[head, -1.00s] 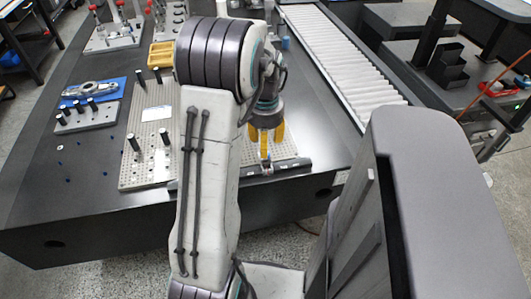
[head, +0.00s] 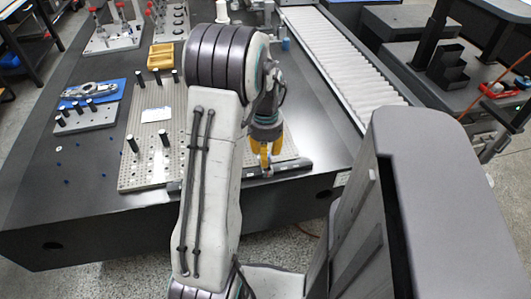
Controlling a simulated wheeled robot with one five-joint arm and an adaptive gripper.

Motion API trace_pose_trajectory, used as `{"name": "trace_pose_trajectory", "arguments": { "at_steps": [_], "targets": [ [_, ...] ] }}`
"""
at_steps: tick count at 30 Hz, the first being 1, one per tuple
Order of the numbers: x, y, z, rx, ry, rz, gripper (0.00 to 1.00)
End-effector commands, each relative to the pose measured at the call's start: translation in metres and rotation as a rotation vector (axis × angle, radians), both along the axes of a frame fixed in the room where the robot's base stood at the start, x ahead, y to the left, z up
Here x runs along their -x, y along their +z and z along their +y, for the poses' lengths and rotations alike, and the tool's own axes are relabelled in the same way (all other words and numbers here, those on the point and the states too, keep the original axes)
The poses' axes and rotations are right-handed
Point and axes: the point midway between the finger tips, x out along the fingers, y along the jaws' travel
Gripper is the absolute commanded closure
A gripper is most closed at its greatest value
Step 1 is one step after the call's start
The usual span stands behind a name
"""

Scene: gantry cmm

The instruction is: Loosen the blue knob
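My gripper (head: 267,164), with yellow fingers, points down over the front edge of the dark table, above a light plate (head: 289,148) and a dark bar (head: 292,168). Its fingertips are close to the bar. I cannot tell how far apart the fingers are or whether anything is between them. I cannot make out a blue knob at the gripper; the fingers and arm hide part of that spot. A small bluish piece (head: 286,44) stands farther back by the rollers, too small to identify.
A perforated plate (head: 150,150) with black pegs lies left of my arm. A roller conveyor (head: 345,60) runs along the right. The table's front left is mostly clear.

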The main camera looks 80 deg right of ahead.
Motion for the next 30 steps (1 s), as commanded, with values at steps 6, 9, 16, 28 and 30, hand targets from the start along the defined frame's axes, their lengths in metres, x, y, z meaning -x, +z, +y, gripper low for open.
{"name": "trace_pose_trajectory", "arguments": {
  "at_steps": [6,9,16,28,30],
  "targets": [
    [0.0,0.0002,-0.0001,0.0,0.0,0.0,0.86],
    [-0.0001,0.0002,0.0,0.0,0.0,0.0,0.95],
    [-0.0001,0.0,0.0002,-0.001,0.001,0.0,1.0],
    [-0.0001,-0.0006,0.0009,-0.003,0.146,0.0,1.0],
    [0.0,-0.0007,0.001,-0.004,0.201,-0.001,1.0]
  ]
}}
